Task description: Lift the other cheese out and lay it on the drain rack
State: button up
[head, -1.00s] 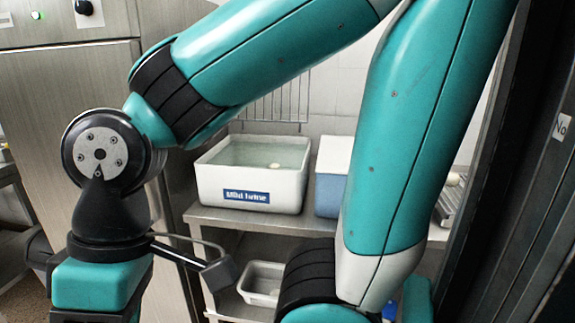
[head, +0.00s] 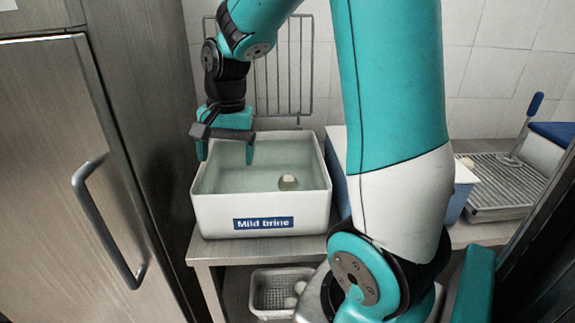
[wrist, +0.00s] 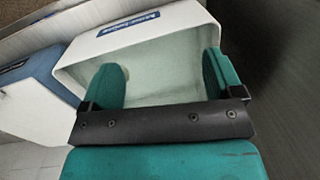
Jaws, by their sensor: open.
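A small pale cheese (head: 288,181) sits in the liquid of a white tub (head: 262,222) labelled "Mild brine", right of the tub's middle. My gripper (head: 226,155) is open and empty over the left part of the tub, to the left of the cheese and apart from it. The ribbed metal drain rack (head: 497,192) lies at the right of the bench. A small pale piece (head: 467,162) shows at its left edge.
A blue container with a white top (head: 337,150) stands right of the tub, partly hidden by my arm. A perforated basket (head: 262,299) with pale rounds is on the lower shelf. A wire grid (head: 285,75) stands behind the tub. A steel cabinet (head: 75,170) is at left.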

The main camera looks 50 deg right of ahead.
jog(key=d+r+m+p, duration=0.1)
jog(key=d+m+p, duration=0.2)
jog(key=d+m, duration=0.75)
jog(key=g, duration=0.1)
send_near(288, 176)
jog(key=shift+h, duration=0.4)
jog(key=f+p, duration=0.1)
jog(key=f, duration=0.1)
jog(key=f+p, duration=0.1)
jog(key=f, duration=0.1)
jog(key=a+f+p, duration=0.1)
jog(key=f, duration=0.1)
jog(key=shift+f, duration=0.1)
jog(key=shift+s+d+f+p, duration=0.15)
jog(key=shift+f+p, duration=0.5)
jog(key=shift+f, duration=0.9)
jog(key=shift+s+a+f+p, duration=0.1)
jog(key=shift+f+p, duration=0.55)
jog(key=shift+f, duration=0.85)
jog(key=c, duration=1)
